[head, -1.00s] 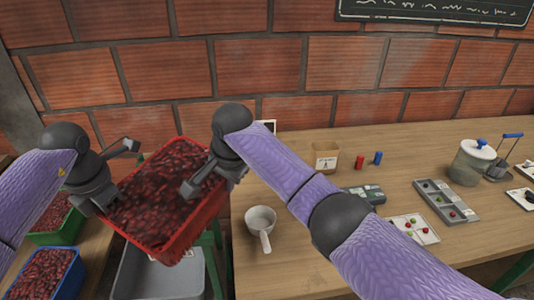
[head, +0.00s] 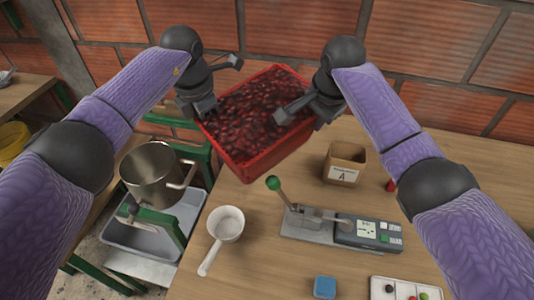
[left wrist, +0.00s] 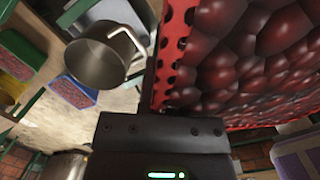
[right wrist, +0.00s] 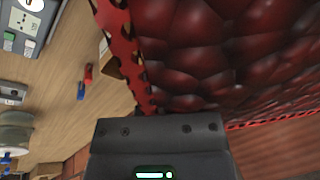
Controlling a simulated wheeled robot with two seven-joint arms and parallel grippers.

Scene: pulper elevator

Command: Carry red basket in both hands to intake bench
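The red basket (head: 262,160), full of dark red cherries, hangs between my two grippers over the back left part of the wooden bench (head: 265,262). It is slightly tilted in the head view, and its underside is hidden. My left gripper (head: 220,88) is at its left rim and my right gripper (head: 304,106) at its right rim. Both seem shut on the walls, though the fingertips are partly hidden. The perforated red wall fills the space by the gripper in the left wrist view (left wrist: 178,50) and the right wrist view (right wrist: 122,45).
On the bench are a white scoop cup (head: 226,224), a cardboard box marked A (head: 343,168), a device with a green-knobbed lever (head: 368,232) and a blue block (head: 325,287). A metal pot (head: 152,175) and grey tub (head: 135,235) stand left. A brick wall is behind.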

